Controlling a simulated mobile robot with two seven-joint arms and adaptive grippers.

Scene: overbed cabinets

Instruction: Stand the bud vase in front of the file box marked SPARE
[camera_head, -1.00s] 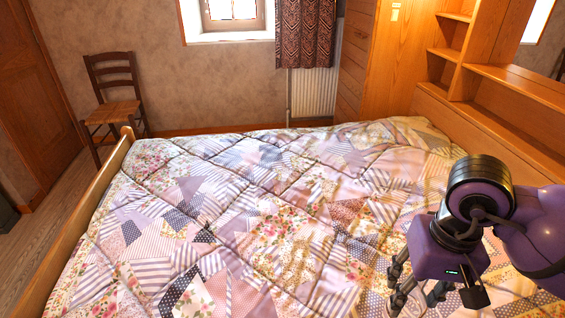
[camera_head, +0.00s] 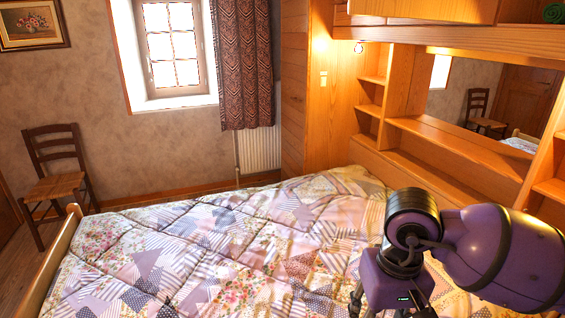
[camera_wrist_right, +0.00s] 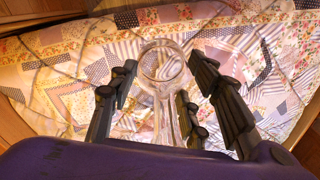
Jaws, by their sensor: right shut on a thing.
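The bud vase (camera_wrist_right: 166,108), clear glass with a round wide mouth and a narrow neck, shows in the right wrist view between the dark fingers of my right gripper (camera_wrist_right: 163,78). The gripper is shut on it and holds it over the bed. In the head view my right gripper (camera_head: 385,306) is at the bottom edge, its fingers mostly cut off, and the vase cannot be made out there. No file box or SPARE label is in view. My left gripper is not in view.
A bed with a patchwork quilt (camera_head: 215,250) fills the foreground. Wooden shelves (camera_head: 455,145) with a mirror run along the right, under overhead cabinets (camera_head: 450,35). A green object (camera_head: 554,12) sits at the top right. A chair (camera_head: 55,180) stands at the left.

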